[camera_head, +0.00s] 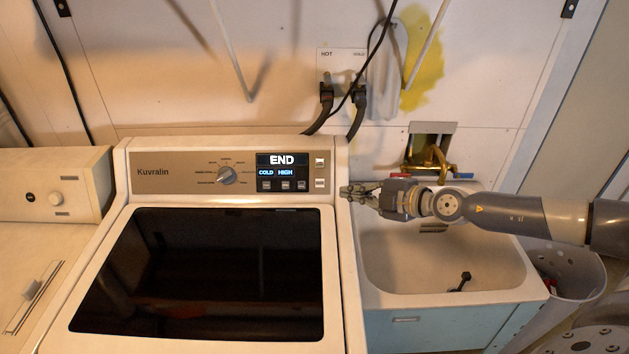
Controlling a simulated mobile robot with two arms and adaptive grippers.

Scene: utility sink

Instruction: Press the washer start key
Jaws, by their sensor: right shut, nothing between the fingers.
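The washer (341,290) stands in the middle left, with a dark glass lid (205,275) that is closed. Its control panel (150,185) carries a round dial (227,175) and a display (282,160) reading END, COLD and HIGH. Small keys sit below the display, and two pale keys (320,172) sit one above the other at the panel's right end. I cannot read which is the start key. My right gripper (348,191) is shut and empty, pointing left, at the washer's right edge just right of the panel. It appears apart from the keys. My left gripper is not in view.
A utility sink (440,265) with a brass faucet (432,160) lies under my right arm. Hoses (340,115) run from the wall behind the washer. Another appliance (40,240) stands at the left. A grey bin (565,270) stands right of the sink.

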